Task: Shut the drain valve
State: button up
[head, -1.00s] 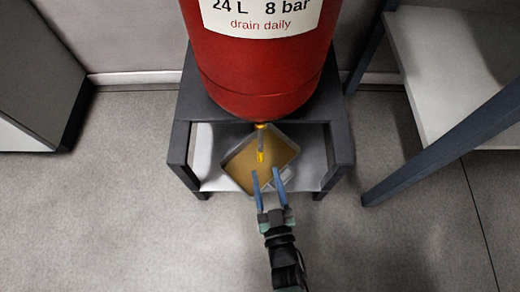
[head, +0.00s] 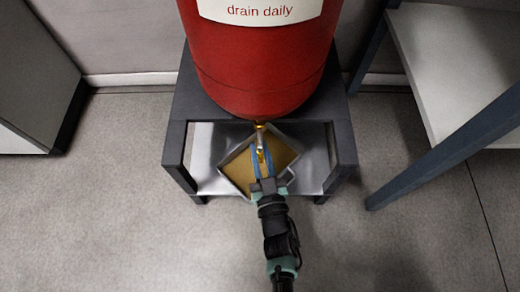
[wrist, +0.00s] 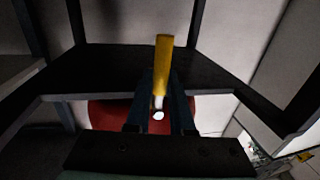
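The drain valve (head: 261,128) hangs at the bottom of the red tank (head: 258,65), with a yellow lever pointing down toward the tray. My gripper (head: 261,154) is under the tank front, its blue fingers on either side of the lever. In the wrist view the yellow lever (wrist: 164,62) stands between the two dark fingers of my gripper (wrist: 161,85). A gap shows between the fingers, which look open. I cannot tell whether either finger touches the lever. The fingers partly hide the valve body.
A dark stand (head: 172,150) carries the tank, its legs to both sides of my gripper. A square tray (head: 232,165) with brownish content sits below on a pale metal sheet. A blue-grey post (head: 440,160) and white shelf (head: 455,60) stand right. The floor in front is clear.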

grip_shut()
dwell(1.0)
jog(key=shift+d, duration=0.1)
jog(key=shift+s+d+r+n+g+h+p, duration=0.1)
jog(key=shift+d+r+n+g+h+p, duration=0.4)
jog(key=shift+n, duration=2.1)
jog(key=shift+w+d+r+n+g+h+p, duration=0.1)
jog(key=shift+d+r+n+h+p, duration=0.8)
jog(key=shift+n, duration=1.7)
jog(key=shift+s+d+r+n+g+h+p, duration=0.1)
jog(key=shift+d+r+n+g+h+p, duration=0.55)
jog(key=shift+n, duration=1.95)
jog(key=shift+a+f+t+y, duration=0.2)
jog(key=shift+f+t+y, duration=0.05)
jog(key=shift+y, duration=0.1)
jog(key=o, duration=0.6)
grip_release()
